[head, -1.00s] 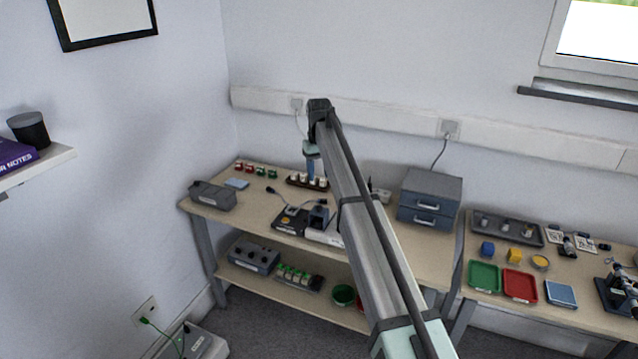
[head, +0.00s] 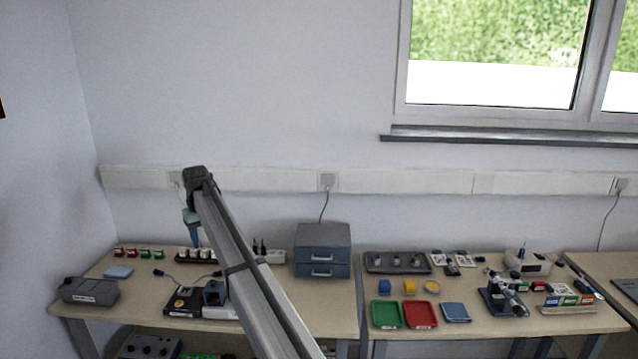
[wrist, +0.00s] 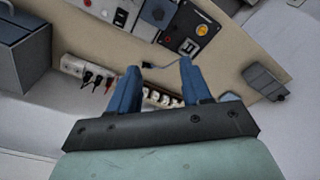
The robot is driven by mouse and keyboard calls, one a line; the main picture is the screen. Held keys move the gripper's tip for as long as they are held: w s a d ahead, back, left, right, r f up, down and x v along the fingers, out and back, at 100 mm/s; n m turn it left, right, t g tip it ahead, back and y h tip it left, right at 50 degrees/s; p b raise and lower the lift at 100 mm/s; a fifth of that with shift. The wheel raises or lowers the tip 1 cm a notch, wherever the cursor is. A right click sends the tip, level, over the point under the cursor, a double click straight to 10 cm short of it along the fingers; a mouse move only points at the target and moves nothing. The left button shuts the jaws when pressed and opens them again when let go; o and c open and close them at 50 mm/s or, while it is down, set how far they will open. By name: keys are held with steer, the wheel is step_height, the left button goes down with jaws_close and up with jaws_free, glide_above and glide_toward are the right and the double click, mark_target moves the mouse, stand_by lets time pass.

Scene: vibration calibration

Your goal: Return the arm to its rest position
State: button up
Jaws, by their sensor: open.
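My arm reaches from the bottom of the head view up and left over the left workbench (head: 335,309). My gripper (head: 195,238) hangs below the arm's far end, in front of the wall and near a rack of white-topped pieces (head: 203,255). In the wrist view my gripper (wrist: 158,72) shows two blue fingers, apart, with nothing between them. The rack (wrist: 160,98) shows behind the fingers. The gap between fingers and bench is hard to judge.
A drawer unit (head: 322,262) stands right of the arm. A black device (head: 182,302) and a grey box (head: 90,291) are on the left bench. The right bench holds a green tray (head: 388,314), a red tray (head: 420,314) and a microscope (head: 503,299). Wall trunking (head: 420,182) runs behind.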

steer(key=s+d+f+m, duration=0.1)
steer(key=s+d+f, duration=0.8)
steer(key=f, duration=0.5)
steer(key=s+d+f+m+g, duration=0.1)
steer(key=s+d+f, duration=0.7)
steer(key=d+f, duration=0.45)
steer(key=s+d+f+m, duration=0.1)
steer(key=s+d+f, duration=0.8)
steer(key=f, duration=0.5)
steer(key=s+d+f+m+g, duration=0.1)
steer(key=s+d+f+g, duration=0.1)
steer(key=s+d+f, duration=0.4)
steer(key=s+d+f+m+g, duration=0.2)
steer(key=s+d+f, duration=0.4)
steer(key=s+d, duration=0.5)
steer(key=s+d+f+m+g, duration=0.2)
steer(key=s+d+f, duration=0.3)
steer(key=s, duration=1.2)
steer(key=d, duration=0.4)
steer(key=shift+s+f+g+h, duration=0.3)
steer(key=shift+f+g, duration=0.1)
